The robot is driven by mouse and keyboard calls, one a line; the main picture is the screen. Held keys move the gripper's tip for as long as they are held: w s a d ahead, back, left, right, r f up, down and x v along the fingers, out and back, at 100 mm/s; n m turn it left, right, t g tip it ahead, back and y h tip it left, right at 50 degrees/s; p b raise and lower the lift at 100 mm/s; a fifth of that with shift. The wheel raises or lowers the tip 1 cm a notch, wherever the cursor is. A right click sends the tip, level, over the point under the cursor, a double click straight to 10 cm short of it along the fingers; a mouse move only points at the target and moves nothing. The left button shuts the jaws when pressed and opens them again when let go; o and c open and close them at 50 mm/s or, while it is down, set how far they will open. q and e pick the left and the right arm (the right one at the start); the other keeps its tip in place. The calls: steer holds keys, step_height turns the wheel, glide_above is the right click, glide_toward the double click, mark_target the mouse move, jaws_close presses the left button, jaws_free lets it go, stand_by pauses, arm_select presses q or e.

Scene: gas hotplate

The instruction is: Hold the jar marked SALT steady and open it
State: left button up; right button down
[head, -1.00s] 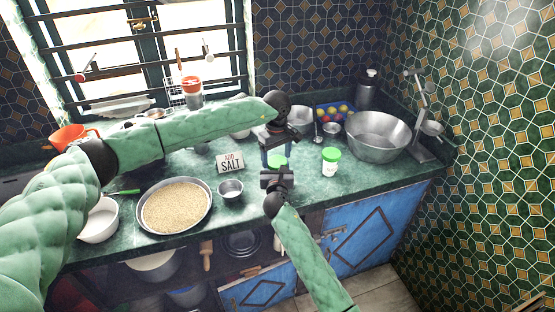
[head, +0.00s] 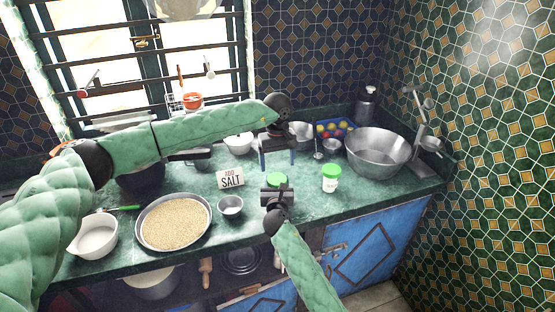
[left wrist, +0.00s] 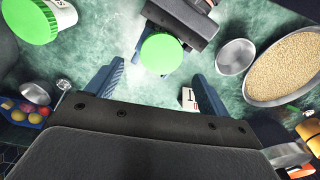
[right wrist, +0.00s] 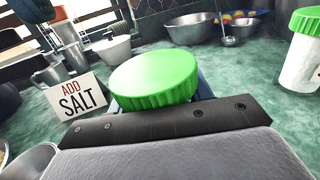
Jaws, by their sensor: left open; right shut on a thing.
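A jar with a green lid (head: 278,180) stands at the counter's front, its body and label mostly hidden by my right gripper (head: 277,192), which is shut around it below the lid. The lid fills the middle of the right wrist view (right wrist: 155,80). My left gripper (head: 277,157) is open, pointing down above and slightly behind this lid. In the left wrist view the lid (left wrist: 161,53) shows between its blue fingers, apparently untouched. A second green-lidded white jar (head: 331,180) stands to the right; its label is only partly readable, starting with S in the left wrist view.
A sign reading "ADD SALT" (head: 231,179) stands left of the held jar, with a small metal cup (head: 231,207) and a pan of grain (head: 174,222) nearby. A large metal bowl (head: 378,150) is at the right. Some counter between the second jar and bowl is clear.

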mark_target(277, 179)
arm_select(q)
steer(key=shift+f, duration=3.2)
steer(key=c, duration=1)
steer(key=shift+d+n, duration=0.1)
steer(key=shift+n, duration=1.6)
arm_select(e)
steer(key=shift+a, duration=0.15)
arm_select(q)
steer(key=o, duration=1.1)
arm_select(e)
steer(key=shift+d, duration=0.25)
